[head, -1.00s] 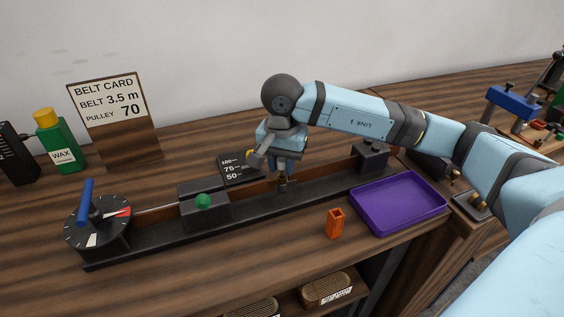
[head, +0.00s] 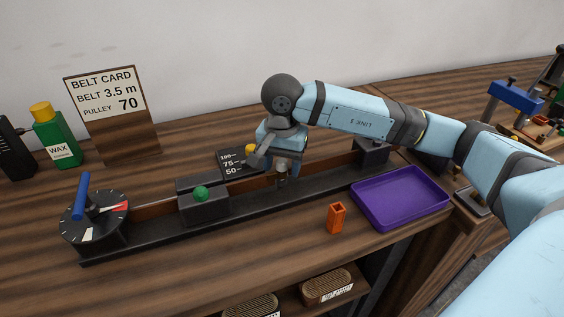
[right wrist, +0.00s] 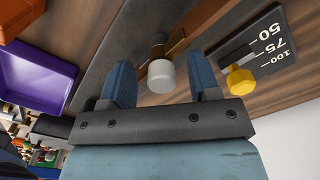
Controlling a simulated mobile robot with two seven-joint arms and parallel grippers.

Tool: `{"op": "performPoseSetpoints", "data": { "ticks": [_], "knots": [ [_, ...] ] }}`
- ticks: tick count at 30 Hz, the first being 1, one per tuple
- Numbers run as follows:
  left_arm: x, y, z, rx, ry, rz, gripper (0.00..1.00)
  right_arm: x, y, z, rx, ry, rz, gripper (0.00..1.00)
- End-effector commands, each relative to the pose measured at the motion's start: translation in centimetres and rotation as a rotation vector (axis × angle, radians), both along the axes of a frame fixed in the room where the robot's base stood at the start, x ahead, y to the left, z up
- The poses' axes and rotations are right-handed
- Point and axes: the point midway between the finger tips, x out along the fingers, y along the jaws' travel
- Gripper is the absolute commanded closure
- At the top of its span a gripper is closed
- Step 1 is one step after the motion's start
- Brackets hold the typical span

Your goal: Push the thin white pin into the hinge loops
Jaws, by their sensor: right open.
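A white, flat-ended cylinder (right wrist: 161,76), which looks like the end of the pin, shows in the right wrist view between my right fingers. Both fingers stand apart from it. Behind it are a grey shaft and a brown-orange strip (right wrist: 176,45), likely the belt; the hinge loops cannot be made out clearly. My right gripper (head: 282,176) is open and points down over the long black track (head: 245,203), right of the green-knobbed block. It also shows in the right wrist view (right wrist: 163,84). My left gripper is out of view.
A black scale plate (head: 231,171) with a yellow knob (head: 251,149) lies just behind the gripper. A purple tray (head: 375,219) and an orange holder (head: 336,218) stand at the front right. A dial with a blue lever (head: 81,197) is at the left.

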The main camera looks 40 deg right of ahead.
Motion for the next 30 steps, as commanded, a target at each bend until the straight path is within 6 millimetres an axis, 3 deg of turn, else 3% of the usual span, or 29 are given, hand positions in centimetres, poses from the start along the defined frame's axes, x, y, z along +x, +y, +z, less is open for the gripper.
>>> {"op": "performPoseSetpoints", "data": {
  "ticks": [1, 7, 12, 24, 30],
  "knots": [
    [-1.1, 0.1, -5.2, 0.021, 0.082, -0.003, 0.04, 0.0, 0.0, -0.5, 0.0, 0.0, 0.0, 0.44],
    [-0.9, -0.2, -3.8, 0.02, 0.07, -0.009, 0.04, 0.0, 0.0, -0.5, 0.0, 0.0, 0.0, 0.44],
    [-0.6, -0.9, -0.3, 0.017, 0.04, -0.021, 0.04, 0.0, 0.0, -0.4, 0.001, -0.001, 0.0, 0.44],
    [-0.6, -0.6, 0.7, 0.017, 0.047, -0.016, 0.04, 0.1, 0.0, 9.8, 0.002, -0.004, 0.0, 0.44],
    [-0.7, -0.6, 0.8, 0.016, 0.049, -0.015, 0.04, 0.1, 0.0, 12.8, 0.0, -0.001, 0.0, 0.44]
  ]
}}
